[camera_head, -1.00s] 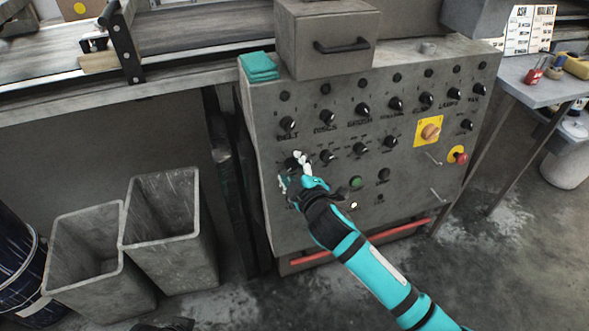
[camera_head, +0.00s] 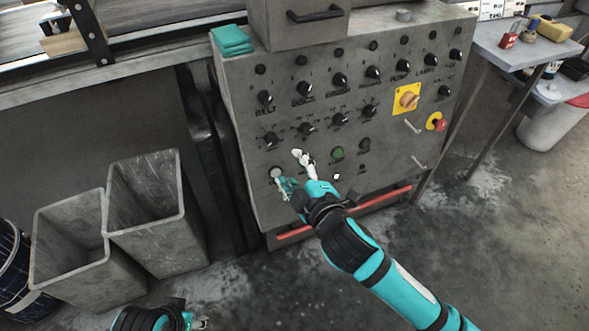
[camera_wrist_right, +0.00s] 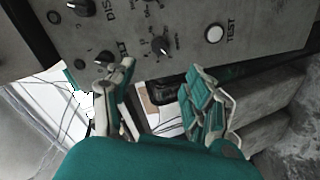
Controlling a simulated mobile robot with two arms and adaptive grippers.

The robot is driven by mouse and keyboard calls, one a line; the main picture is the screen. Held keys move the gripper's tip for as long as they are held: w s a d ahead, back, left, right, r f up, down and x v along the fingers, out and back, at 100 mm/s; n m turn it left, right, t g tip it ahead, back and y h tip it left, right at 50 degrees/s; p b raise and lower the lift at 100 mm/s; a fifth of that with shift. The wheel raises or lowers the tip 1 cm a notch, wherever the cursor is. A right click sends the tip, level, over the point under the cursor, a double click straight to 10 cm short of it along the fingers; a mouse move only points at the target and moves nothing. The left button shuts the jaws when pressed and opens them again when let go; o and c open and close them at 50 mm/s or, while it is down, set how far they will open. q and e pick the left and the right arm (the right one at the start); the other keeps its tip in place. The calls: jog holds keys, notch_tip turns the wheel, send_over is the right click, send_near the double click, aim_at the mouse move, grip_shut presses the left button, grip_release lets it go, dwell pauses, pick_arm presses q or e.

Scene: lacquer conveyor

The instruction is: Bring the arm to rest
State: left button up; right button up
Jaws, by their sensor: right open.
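My right gripper (camera_head: 290,170) is in front of the lower left part of the grey control panel (camera_head: 385,185), its fingers spread with nothing between them. A round white button (camera_head: 275,173) shows just above its lower finger. In the right wrist view the fingers (camera_wrist_right: 160,80) are apart and empty, and the white button (camera_wrist_right: 214,34) labelled TEST lies beyond them. I cannot tell the exact gap to the panel. My left gripper (camera_head: 198,322) shows only in part at the bottom edge, low and away from the panel; its jaws are too small and cut off to read.
Two grey bins (camera_head: 72,245) (camera_head: 155,212) stand left of the panel. A red bar (camera_head: 365,208) runs along the panel's bottom. A side table (camera_head: 520,55) stands right. Floor in front is open.

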dwell(0.4)
